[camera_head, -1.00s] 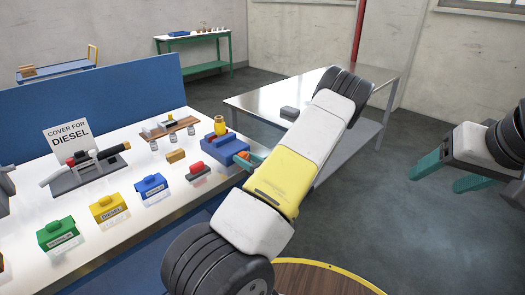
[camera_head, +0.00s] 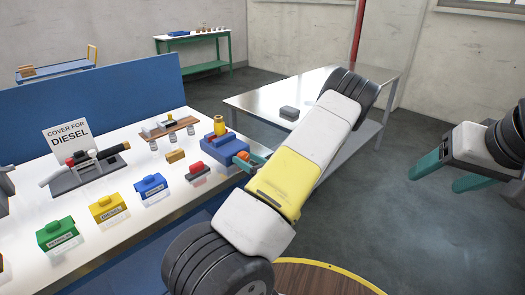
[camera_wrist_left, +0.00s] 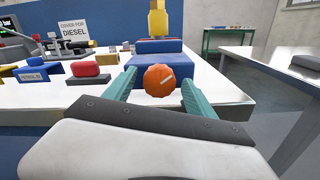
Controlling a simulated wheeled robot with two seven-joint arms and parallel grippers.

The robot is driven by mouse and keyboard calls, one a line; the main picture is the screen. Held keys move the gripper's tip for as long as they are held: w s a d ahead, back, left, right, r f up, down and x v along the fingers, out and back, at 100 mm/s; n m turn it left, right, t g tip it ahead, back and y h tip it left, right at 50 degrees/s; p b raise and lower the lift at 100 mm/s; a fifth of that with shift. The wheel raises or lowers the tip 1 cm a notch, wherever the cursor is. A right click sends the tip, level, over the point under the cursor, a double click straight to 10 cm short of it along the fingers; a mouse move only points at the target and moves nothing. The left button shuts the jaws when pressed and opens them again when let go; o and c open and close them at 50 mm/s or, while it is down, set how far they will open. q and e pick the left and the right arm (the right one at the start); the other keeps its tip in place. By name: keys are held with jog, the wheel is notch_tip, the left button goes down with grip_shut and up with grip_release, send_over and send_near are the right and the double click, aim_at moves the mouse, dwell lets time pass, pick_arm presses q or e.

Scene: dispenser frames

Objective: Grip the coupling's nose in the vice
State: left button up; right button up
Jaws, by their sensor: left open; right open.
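The blue vice (camera_head: 224,149) stands at the right end of the white bench, with an orange round knob (camera_head: 242,156) on its near right side. The yellow coupling (camera_head: 219,125) stands upright at the top of the vice; I cannot tell whether the jaws touch its nose. In the left wrist view the coupling (camera_wrist_left: 157,20) rises behind the blue vice body (camera_wrist_left: 158,50). My left gripper (camera_wrist_left: 160,84) is open, its teal fingers on either side of the orange knob (camera_wrist_left: 160,81), with gaps showing. My right gripper (camera_head: 448,172) is open and empty, over the floor at right.
A red block (camera_head: 197,170) sits just left of the vice. Blue (camera_head: 150,187), yellow (camera_head: 107,207) and green (camera_head: 56,233) labelled boxes line the bench front. A wooden rack (camera_head: 168,126) and a nozzle stand (camera_head: 88,178) are behind. A steel table (camera_head: 258,98) stands beyond my left arm.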

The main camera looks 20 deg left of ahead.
pick_arm(q)
jog(key=v, duration=0.6)
jog(key=shift+s+d, duration=0.15)
jog(key=shift+d, duration=0.15)
jog(key=s+r+n+g+h, duration=0.7)
jog(key=s+r+n+g, duration=0.2)
jog(key=s+n, duration=0.45)
jog(key=s+d+r+n+t+h, duration=0.4)
jog(key=d+r+n+h, duration=0.1)
jog(key=d+r+h, duration=0.1)
jog(key=s+d+r+n+t+h, duration=0.4)
jog(key=d+r, duration=0.4)
jog(key=r, duration=0.3)
jog(key=shift+s+n+h, duration=0.65)
jog(key=shift+n+h, duration=0.25)
jog(key=shift+n, duration=0.35)
jog(key=shift+d+r, duration=0.1)
